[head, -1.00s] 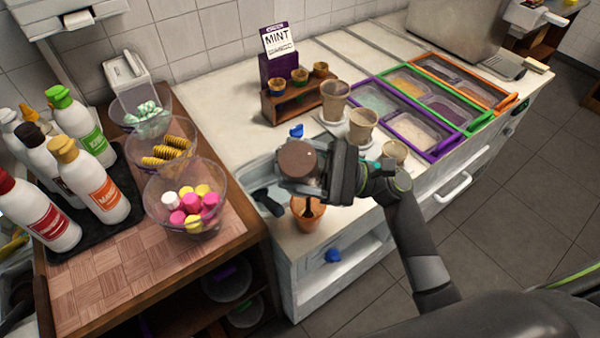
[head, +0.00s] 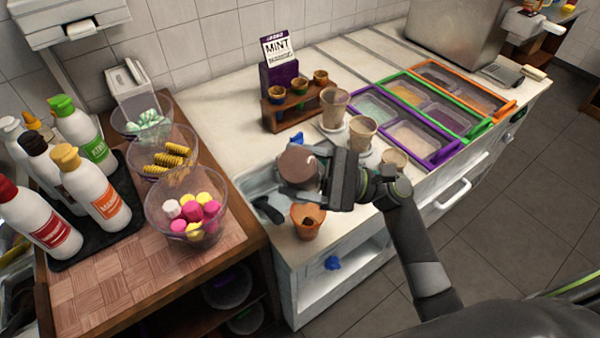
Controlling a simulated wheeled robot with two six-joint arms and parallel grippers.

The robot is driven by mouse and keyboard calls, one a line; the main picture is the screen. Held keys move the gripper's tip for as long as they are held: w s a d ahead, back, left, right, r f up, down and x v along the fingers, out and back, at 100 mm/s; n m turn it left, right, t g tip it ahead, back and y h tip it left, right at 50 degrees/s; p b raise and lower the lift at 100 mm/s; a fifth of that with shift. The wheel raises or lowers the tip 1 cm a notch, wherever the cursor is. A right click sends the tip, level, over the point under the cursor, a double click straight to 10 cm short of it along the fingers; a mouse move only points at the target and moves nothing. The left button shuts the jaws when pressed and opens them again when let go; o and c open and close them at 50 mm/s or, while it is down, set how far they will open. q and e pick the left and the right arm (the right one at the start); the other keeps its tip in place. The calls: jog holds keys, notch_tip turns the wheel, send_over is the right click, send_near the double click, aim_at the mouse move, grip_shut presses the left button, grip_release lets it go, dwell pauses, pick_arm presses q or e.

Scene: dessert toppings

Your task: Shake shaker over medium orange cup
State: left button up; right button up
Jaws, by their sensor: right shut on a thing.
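My right gripper (head: 325,180) is shut on the shaker (head: 298,164), whose round brown end faces me. The gripper holds the shaker in the air, just above and behind the orange cup (head: 307,224) in the picture. The orange cup stands upright at the front corner of the white counter, with something dark inside. The gripper's fingers are partly hidden behind its own body and the shaker. My left gripper is out of view.
Paper cups (head: 362,134) stand behind the gripper. Topping trays (head: 412,133) lie to the right. Candy bowls (head: 184,219) and sauce bottles (head: 85,137) are on the left.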

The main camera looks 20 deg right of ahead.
aim_at(299, 152)
jog(key=shift+r+p, duration=2.8)
jog(key=shift+r, duration=0.9)
jog(key=shift+f, duration=0.1)
notch_tip(299, 152, down, 8)
jog(key=b, duration=0.7)
jog(key=shift+r+p, duration=3.4)
jog(key=shift+r, duration=0.7)
jog(key=shift+f, duration=0.1)
